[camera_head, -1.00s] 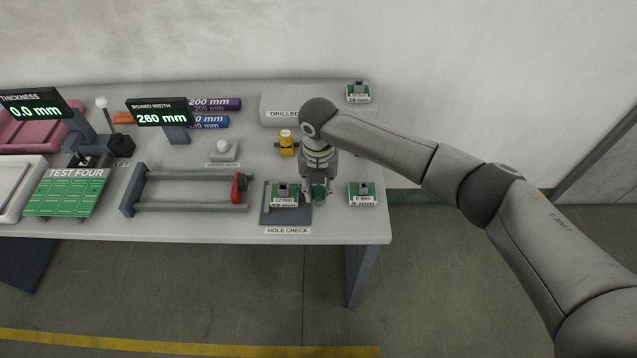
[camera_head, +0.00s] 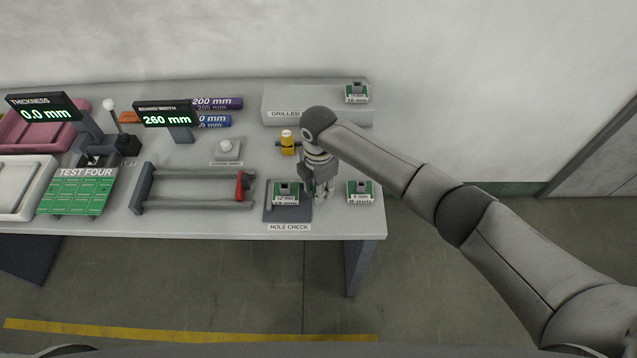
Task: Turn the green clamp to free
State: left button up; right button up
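My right gripper (camera_head: 321,192) points down at the right edge of the dark hole check plate (camera_head: 289,213), fingers close to the table. The green clamp is not clearly visible; the fingers and the arm's wrist cover that spot, with at most a trace of green between them. Whether the fingers are closed on it, I cannot tell. A green block labelled 12 mm (camera_head: 286,192) sits on the plate, left of the gripper. My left gripper is out of view.
A green block labelled 8 mm (camera_head: 360,191) stands right of the gripper, near the table's right edge. A yellow-topped piece (camera_head: 287,142) stands behind, left of my wrist. A board-width frame with a red lever (camera_head: 240,186) lies to the left.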

jog(key=shift+w+r+m, duration=0.1)
jog(key=shift+m, duration=0.4)
jog(key=o, duration=1)
notch_tip(320, 180, up, 12)
dwell(0.6)
